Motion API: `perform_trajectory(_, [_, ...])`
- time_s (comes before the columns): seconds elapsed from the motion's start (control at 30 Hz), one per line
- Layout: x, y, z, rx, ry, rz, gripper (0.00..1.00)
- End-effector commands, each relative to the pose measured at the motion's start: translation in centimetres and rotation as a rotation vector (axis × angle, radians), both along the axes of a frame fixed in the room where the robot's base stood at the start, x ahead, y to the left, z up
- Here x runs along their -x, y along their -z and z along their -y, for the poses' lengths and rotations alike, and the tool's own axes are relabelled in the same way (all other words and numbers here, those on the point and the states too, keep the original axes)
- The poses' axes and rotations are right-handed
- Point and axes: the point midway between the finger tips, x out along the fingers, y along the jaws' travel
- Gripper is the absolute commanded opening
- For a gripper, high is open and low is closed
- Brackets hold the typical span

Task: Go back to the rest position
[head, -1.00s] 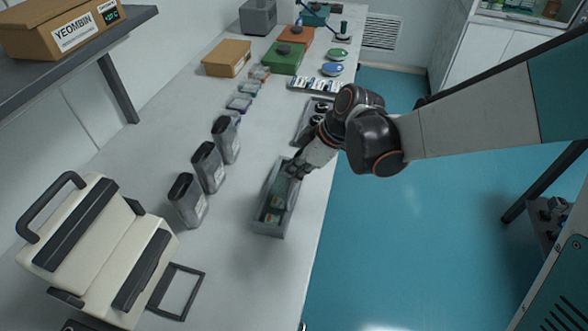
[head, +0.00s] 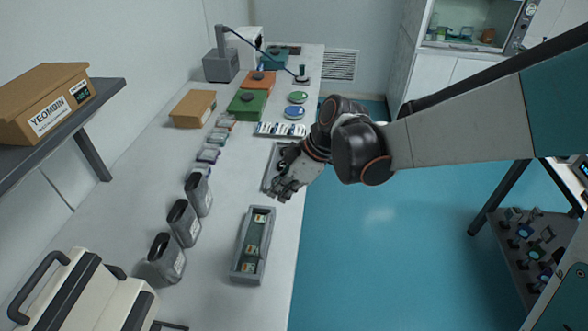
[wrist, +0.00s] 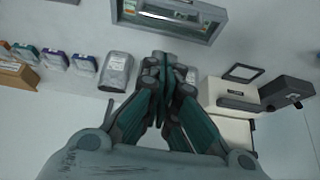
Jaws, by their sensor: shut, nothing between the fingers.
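My gripper (head: 284,190) hangs above the right edge of the long white table (head: 225,215), beyond the grey tray. In the wrist view my gripper (wrist: 167,75) has its fingers together with nothing between them. The grey rectangular tray (head: 237,268) lies on the table nearer the camera and holds a few small items with coloured labels. The tray also shows at the top of the wrist view (wrist: 205,38), apart from the fingers. A second grey tray lies behind my gripper and is partly hidden by it.
Several grey bottles (head: 184,222) stand in a row at the left. A cream case (head: 75,295) is at the near left, below a shelf with a cardboard box (head: 45,103). Green (head: 247,104) and orange boxes stand farther back. Blue floor (head: 400,240) is open at the right.

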Motion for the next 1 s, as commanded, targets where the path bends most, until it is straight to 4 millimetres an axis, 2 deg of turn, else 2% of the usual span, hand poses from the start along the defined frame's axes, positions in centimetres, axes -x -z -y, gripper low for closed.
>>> perform_trajectory(0.03, [1.1,-0.5,-0.2,0.0,-0.012,0.0,0.0])
perform_trajectory(0.17, [0.8,-0.4,0.0,0.0,-0.004,0.001,0.0])
perform_trajectory(0.27, [-0.7,-1.0,1.2,0.005,0.053,0.015,0.0])
perform_trajectory(0.37, [-2.5,-2.3,3.9,0.017,0.184,0.035,0.0])
perform_trajectory(0.7, [1.9,-4.8,11.3,0.058,0.603,0.02,0.0])
perform_trajectory(1.0, [7.2,-5.3,17.8,0.041,0.993,0.035,0.0])
